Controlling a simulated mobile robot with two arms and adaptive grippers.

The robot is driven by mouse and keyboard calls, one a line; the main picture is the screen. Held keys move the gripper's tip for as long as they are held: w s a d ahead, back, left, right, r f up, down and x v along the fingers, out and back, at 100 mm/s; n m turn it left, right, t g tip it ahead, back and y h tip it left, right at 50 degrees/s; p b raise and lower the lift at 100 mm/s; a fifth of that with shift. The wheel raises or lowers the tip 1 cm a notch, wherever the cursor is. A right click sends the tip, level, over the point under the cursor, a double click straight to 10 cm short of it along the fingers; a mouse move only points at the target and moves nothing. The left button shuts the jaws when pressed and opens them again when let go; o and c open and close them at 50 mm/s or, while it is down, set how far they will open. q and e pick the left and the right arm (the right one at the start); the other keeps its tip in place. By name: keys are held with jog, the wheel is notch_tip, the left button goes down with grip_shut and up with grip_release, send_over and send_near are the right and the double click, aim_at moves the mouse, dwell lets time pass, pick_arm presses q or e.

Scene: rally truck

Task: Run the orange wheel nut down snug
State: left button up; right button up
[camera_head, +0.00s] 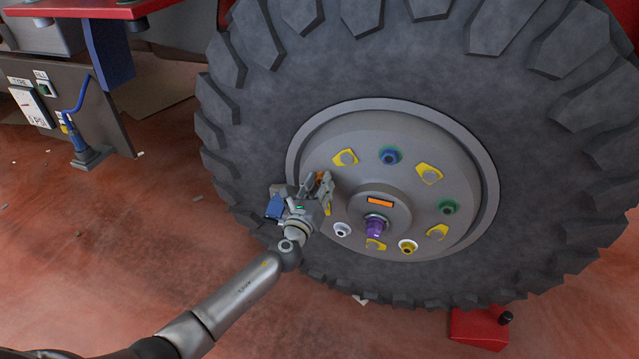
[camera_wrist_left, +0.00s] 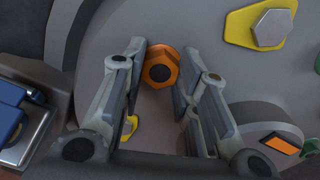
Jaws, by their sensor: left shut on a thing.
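The orange wheel nut (camera_wrist_left: 160,68) sits on the wheel's grey hub face, between the fingertips of my left gripper (camera_wrist_left: 161,62). In the head view my left gripper (camera_head: 319,183) is at the left side of the hub, and its fingers hide most of the nut there. The gripper is shut on the nut, with a finger on each side. The wrist view shows the nut's dark centre facing me. How far the nut is run down cannot be told. My right gripper is not in view.
The wheel hub (camera_head: 420,150) carries several other nuts: blue (camera_head: 390,156), green (camera_head: 448,207), purple (camera_head: 376,226), white (camera_head: 342,229) and yellow (camera_head: 408,247). Yellow pointers (camera_head: 430,173) sit between them. A big black tyre (camera_head: 270,110) surrounds the hub. A red block (camera_head: 478,328) stands on the floor.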

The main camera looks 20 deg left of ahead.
pick_arm(q)
jog(key=shift+s+f+m, duration=0.15)
jog(key=shift+f+m, duration=0.2)
jog(key=shift+m, duration=0.55)
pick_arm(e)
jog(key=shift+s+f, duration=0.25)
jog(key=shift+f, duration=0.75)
pick_arm(q)
jog(key=shift+c, duration=0.2)
jog(key=o, duration=1)
jog(key=shift+r, duration=0.1)
jog(key=shift+o, duration=0.2)
jog(key=shift+r, duration=0.1)
jog(key=s, duration=1.2)
jog(key=shift+a, duration=0.2)
